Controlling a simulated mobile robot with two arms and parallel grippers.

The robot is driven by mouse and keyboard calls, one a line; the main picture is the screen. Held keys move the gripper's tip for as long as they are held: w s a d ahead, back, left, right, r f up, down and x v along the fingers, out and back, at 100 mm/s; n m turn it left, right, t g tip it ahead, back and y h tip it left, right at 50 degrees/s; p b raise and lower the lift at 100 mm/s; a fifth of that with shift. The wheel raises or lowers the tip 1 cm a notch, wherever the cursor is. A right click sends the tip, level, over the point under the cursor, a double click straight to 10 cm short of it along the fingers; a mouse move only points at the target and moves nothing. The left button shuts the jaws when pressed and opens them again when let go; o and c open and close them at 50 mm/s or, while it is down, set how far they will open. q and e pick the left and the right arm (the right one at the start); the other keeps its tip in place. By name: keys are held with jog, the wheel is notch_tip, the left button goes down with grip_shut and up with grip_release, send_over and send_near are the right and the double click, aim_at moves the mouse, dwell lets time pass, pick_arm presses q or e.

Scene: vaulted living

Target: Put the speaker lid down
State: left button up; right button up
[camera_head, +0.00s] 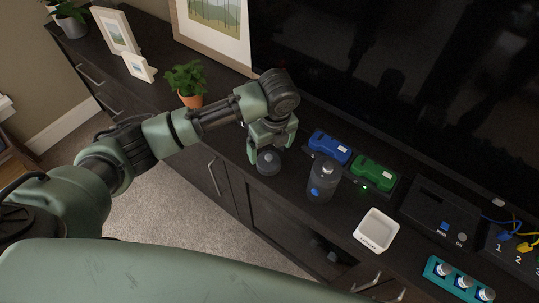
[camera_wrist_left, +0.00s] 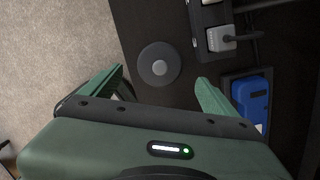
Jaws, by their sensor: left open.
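The speaker lid (camera_head: 269,162) is a dark grey round disc with a small lighter knob in its middle. It lies flat on the dark cabinet top (camera_head: 226,142), close to the front edge; it also shows in the wrist view (camera_wrist_left: 158,65). My left gripper (camera_head: 269,150) is open above the lid, pointing down, with its fingers (camera_wrist_left: 162,80) apart on either side and no contact visible. The speaker (camera_head: 322,180), a grey cylinder with a blue round mark, stands upright to the right of the lid. My right gripper is not in view.
Blue (camera_head: 330,147) and green (camera_head: 374,174) devices sit in a dark dock behind the speaker. A white tray (camera_head: 376,231) and a teal rack (camera_head: 459,281) stand farther right. A potted plant (camera_head: 187,82) and frames are to the left. The TV (camera_head: 400,80) rises behind.

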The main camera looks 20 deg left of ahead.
aim_at(272, 165)
pick_arm(q)
jog(key=r, duration=0.5)
jog(key=shift+s+d+r, duration=0.2)
jog(key=shift+d, duration=0.05)
